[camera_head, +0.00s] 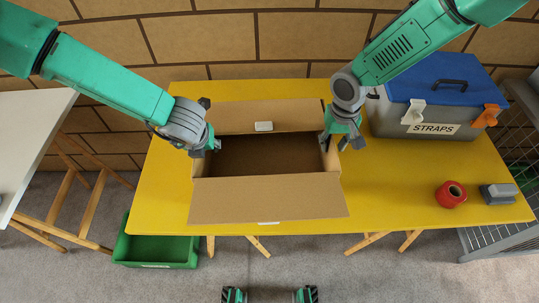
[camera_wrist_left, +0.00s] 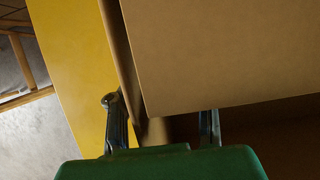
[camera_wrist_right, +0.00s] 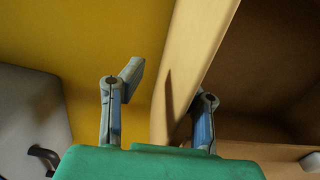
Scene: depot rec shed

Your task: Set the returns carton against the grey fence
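The returns carton (camera_head: 265,200) is an open brown cardboard box on the yellow table (camera_head: 390,200). Its near and far flaps are spread, and its dark inside looks empty. My left gripper (camera_head: 210,146) is at the carton's left wall; in the left wrist view its fingers (camera_wrist_left: 162,125) stand apart, one outside and one inside that wall. My right gripper (camera_head: 343,141) is at the right wall; in the right wrist view its fingers (camera_wrist_right: 157,105) are open astride the wall (camera_wrist_right: 190,65), the inner one close to it. I cannot make out a grey fence on the table.
A grey box with a blue lid, labelled STRAPS (camera_head: 433,105), stands at the back right. A red tape roll (camera_head: 451,194) and a small grey object (camera_head: 499,194) lie at the front right. A green crate (camera_head: 155,250) is on the floor. The tabletop left of the carton is clear.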

